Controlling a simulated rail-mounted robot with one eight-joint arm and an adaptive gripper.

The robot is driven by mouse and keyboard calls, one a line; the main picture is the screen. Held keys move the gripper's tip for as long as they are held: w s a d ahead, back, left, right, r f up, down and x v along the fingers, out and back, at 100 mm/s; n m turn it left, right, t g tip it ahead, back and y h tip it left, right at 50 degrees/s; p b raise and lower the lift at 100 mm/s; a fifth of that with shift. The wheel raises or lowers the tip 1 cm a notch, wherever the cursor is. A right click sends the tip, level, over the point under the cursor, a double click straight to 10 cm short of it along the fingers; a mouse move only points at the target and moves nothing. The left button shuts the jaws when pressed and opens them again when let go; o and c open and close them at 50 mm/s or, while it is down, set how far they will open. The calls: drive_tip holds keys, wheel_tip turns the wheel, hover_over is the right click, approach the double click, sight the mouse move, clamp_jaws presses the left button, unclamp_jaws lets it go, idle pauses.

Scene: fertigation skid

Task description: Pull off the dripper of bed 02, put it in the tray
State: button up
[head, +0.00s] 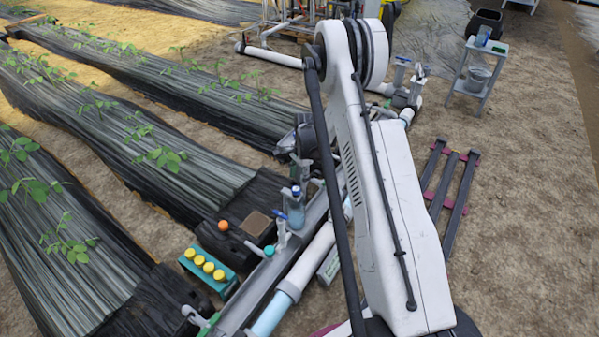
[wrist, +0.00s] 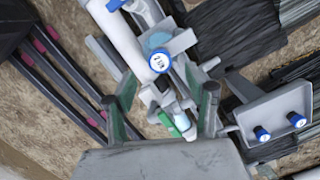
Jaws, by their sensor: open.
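My gripper (wrist: 166,103) is open in the wrist view, its two green-padded fingers spread apart. In the gap between them, a small green and white fitting (wrist: 183,126) sits beside a pale pipe; the fingers do not visibly touch it. I cannot tell whether it is the bed 02 dripper. In the head view, my gripper (head: 298,142) is partly hidden behind my arm, above the pipe line. I cannot identify the tray with certainty.
In the head view, a teal rack (head: 232,277) holds several yellow caps, next to an orange ball (head: 223,226). A grey cart (head: 470,83) stands at the upper right. Bare soil lies right.

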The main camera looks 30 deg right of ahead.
sight(296, 189)
drive_tip(key=shift+a+f+b, duration=0.15)
drive_tip(key=shift+f+b, duration=0.15)
drive_tip(key=shift+f, duration=0.7)
drive_tip(key=shift+a+f+b, duration=0.2)
drive_tip(key=shift+f+b, duration=0.05)
drive_tip(key=shift+f, duration=0.8)
drive_tip(key=shift+a+f+b, duration=0.15)
drive_tip(key=shift+f+b, duration=0.15)
drive_tip(key=shift+f, duration=0.7)
drive_tip(key=shift+c, duration=0.4)
clamp_jaws()
drive_tip(key=shift+r, duration=0.2)
drive_tip(key=shift+r+p, duration=0.35)
drive_tip(key=shift+r, duration=1.05)
drive_tip(key=shift+r+p, duration=1.05)
drive_tip(key=shift+r, duration=2)
